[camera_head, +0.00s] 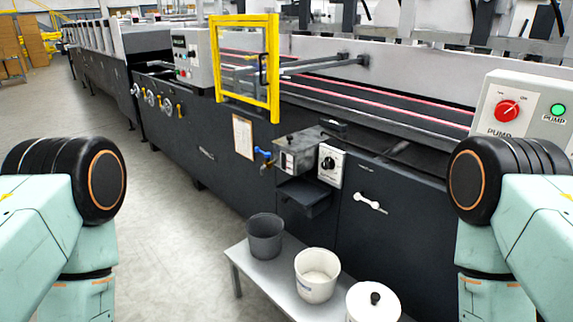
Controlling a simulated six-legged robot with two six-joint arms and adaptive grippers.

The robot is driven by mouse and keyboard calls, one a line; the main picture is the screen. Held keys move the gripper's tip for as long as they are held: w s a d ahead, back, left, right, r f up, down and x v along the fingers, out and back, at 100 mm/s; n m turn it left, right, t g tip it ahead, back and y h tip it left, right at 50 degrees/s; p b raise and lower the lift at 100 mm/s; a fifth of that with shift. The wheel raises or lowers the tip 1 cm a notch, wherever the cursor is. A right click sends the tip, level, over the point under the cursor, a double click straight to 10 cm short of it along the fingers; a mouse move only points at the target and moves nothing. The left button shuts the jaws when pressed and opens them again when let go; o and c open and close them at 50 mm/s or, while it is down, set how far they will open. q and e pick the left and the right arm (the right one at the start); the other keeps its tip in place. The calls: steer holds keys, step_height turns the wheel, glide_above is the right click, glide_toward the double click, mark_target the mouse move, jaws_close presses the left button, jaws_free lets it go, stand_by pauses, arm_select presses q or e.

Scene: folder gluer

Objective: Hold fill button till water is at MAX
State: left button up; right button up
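A fill button and a MAX mark cannot be made out at this size. A small grey metal tank (297,150) is mounted on the dark machine front at the centre, with a light strip on its face and a blue-handled valve (264,154) at its left. A white control box (331,166) with a black dial sits at its right. A pump panel (516,103) at the right edge carries a red rotary knob (507,111) and a green button (558,111). No water level is readable. Both my arms show at the sides, but neither gripper is in view.
A low grey bench (262,275) in front of the machine holds a dark bucket (265,236), a white bucket (317,275) and a white lidded pot (373,303). A yellow guard frame (273,68) stands on the machine. The floor (165,230) at left is clear.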

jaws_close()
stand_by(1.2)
